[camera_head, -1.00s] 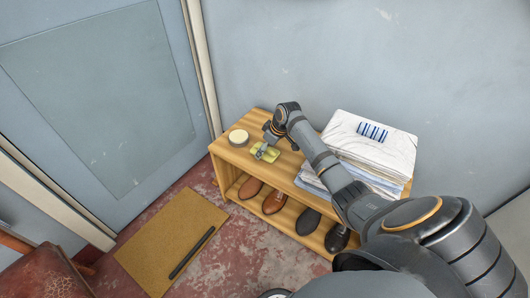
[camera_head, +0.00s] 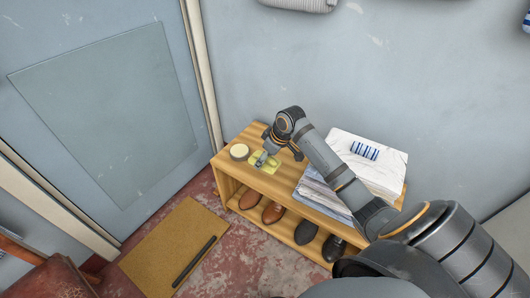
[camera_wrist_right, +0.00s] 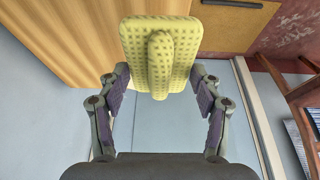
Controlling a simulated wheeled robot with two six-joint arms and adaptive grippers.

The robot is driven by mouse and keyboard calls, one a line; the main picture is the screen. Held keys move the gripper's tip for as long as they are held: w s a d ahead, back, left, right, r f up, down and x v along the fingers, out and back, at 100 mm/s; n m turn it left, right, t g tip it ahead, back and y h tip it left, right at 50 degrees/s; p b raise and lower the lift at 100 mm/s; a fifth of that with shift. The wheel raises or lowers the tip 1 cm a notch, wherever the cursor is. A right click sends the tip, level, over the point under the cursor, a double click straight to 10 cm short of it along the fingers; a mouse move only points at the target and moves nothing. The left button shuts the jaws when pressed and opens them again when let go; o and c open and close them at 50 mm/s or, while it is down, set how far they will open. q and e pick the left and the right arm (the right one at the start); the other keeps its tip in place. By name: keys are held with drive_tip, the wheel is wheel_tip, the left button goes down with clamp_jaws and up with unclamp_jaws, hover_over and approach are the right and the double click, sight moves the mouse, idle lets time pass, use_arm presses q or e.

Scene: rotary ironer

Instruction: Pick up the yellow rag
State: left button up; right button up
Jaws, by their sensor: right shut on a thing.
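The yellow rag (camera_head: 272,168) is on the top of the wooden shoe bench (camera_head: 236,165), beside a round pale tin (camera_head: 239,152). In the right wrist view, the rag (camera_wrist_right: 160,60) is a waffle-textured piece with a raised ridge down its middle. My right gripper (camera_head: 262,158) is at the rag on the bench top, and its arm comes in from the right. In the wrist view, the fingers of my right gripper (camera_wrist_right: 160,85) stand at the rag's two sides, shut on it. Whether the rag is clear of the bench cannot be told. My left gripper is not in view.
A folded white cloth with a striped piece (camera_head: 364,151) and greyish folded cloths (camera_head: 320,190) lie on the bench's right part. Several shoes (camera_head: 272,212) stand on the lower shelf. A brown mat (camera_head: 170,240) with a dark bar lies on the floor. The wall is close behind.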

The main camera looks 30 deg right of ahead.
sight(263, 166)
drive_tip(key=s, duration=0.1)
drive_tip(key=s+a+r, duration=0.1)
drive_tip(key=shift+s+a+r+p, duration=0.2)
drive_tip(key=shift+s+a+p, duration=0.1)
drive_tip(key=shift+s+p, duration=0.05)
drive_tip(key=s, duration=0.1)
drive_tip(key=s+a+r, duration=0.1)
drive_tip(key=s+a+p, duration=0.1)
drive_tip(key=shift+s+a+r, duration=0.25)
drive_tip(key=shift+s, duration=0.05)
drive_tip(key=o, duration=0.5)
drive_tip(key=c, duration=0.5)
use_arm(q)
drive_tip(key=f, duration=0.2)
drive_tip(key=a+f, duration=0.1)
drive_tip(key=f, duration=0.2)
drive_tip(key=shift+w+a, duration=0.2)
use_arm(e)
drive_tip(key=shift+w+d, duration=0.1)
